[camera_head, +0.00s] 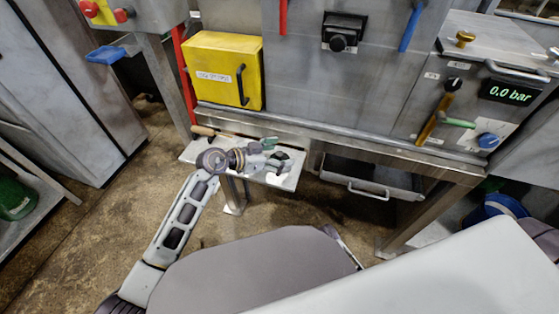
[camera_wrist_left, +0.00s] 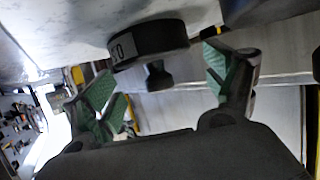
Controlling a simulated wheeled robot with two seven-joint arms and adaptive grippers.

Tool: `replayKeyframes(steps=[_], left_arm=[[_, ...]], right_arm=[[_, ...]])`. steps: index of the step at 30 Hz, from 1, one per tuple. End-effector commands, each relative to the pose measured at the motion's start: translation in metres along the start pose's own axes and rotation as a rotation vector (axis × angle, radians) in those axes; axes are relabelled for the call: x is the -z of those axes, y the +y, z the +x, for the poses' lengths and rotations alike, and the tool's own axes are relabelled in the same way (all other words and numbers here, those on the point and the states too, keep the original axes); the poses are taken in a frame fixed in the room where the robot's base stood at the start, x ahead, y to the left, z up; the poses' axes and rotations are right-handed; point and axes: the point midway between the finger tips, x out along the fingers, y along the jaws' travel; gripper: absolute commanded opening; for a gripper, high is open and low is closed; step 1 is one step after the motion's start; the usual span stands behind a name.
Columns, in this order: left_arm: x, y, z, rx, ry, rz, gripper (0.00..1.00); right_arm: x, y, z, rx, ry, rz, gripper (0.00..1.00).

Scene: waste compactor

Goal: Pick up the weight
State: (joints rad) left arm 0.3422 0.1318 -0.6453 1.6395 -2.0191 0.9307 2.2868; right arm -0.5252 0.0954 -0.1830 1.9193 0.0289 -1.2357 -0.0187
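The weight (camera_wrist_left: 150,42) is a dark, round, flat piece with a knob and a pale number on its side, partly readable. In the left wrist view it sits against a pale, worn surface, with its knob pointing down in the picture. My left gripper (camera_wrist_left: 160,70) is open, with one green-padded finger on each side of the knob; contact is not visible. In the head view my left gripper (camera_head: 268,158) is over the small pale shelf (camera_head: 288,180), where I cannot clearly separate the weight from the fingers. My right gripper is not in view.
Behind the shelf stands the grey machine front (camera_head: 385,100), with a yellow box (camera_head: 224,70) above it. A tool with a wooden handle (camera_head: 203,131) lies at the shelf's left end. An open metal drawer (camera_head: 370,178) is to the right.

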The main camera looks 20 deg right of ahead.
Motion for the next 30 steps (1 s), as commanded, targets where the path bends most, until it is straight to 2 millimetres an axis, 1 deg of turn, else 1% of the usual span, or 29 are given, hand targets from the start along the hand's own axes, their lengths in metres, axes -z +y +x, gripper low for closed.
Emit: replayKeyframes(steps=[1, 2, 12, 14, 25, 30], left_arm=[[-0.0001, 0.0, -0.0001, 0.0, 0.0, 0.0, 0.75], [-0.0001, 0.0, -0.0001, 0.0, 0.0, 0.0, 0.71], [-0.0002, 0.0, -0.0001, 0.0, 0.0, 0.0, 0.27], [-0.0002, -0.0001, -0.0001, 0.0, 0.0, 0.0, 0.21], [0.0029, -0.0004, -0.001, 0.001, 0.003, 0.001, 0.21], [0.0082, -0.0005, -0.003, 0.001, 0.003, 0.001, 0.21]], right_arm=[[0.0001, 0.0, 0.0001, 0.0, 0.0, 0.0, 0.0], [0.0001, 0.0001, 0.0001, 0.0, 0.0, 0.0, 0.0], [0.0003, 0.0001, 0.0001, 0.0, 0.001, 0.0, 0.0], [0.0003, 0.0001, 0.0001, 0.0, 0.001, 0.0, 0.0], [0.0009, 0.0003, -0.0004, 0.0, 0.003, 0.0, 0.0], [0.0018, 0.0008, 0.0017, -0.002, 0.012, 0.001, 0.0]])
